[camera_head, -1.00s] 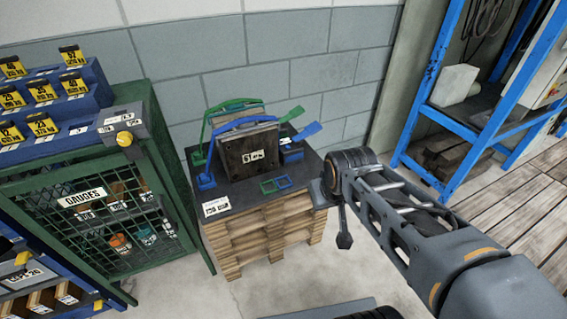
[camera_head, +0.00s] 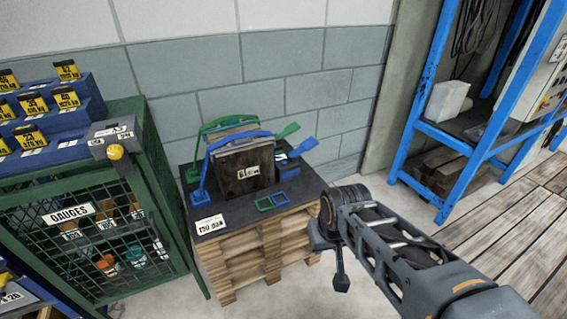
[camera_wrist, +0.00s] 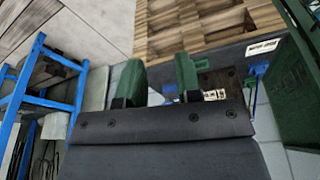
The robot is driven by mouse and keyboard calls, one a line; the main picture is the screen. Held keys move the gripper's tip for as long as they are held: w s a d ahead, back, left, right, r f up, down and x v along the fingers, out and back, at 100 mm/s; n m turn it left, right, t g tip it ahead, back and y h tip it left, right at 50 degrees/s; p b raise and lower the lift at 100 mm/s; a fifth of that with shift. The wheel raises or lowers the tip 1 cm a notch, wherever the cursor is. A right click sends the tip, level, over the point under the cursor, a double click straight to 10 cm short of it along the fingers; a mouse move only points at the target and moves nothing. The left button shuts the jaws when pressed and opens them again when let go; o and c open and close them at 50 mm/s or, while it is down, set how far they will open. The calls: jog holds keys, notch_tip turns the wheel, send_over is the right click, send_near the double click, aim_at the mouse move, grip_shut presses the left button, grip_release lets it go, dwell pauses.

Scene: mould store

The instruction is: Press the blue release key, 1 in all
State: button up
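A dark mould block (camera_head: 247,168) with a white label stands on a black-topped pallet stack. A blue strap (camera_head: 243,136) and a green strap (camera_head: 229,122) arch over it. I cannot tell which blue part is the release key. The block also shows in the wrist view (camera_wrist: 222,82), partly hidden by my gripper (camera_wrist: 160,78). Its two green-tipped fingers are apart with nothing between them. In the head view my wrist is right of the pallet; the fingers are mostly hidden.
A green mesh cabinet (camera_head: 165,190) marked GAUGES stands close at left. A blue rack (camera_head: 405,140) stands at right. Grey wall is behind; some floor is clear between pallet and rack.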

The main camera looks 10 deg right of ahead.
grip_shut()
dwell(1.4)
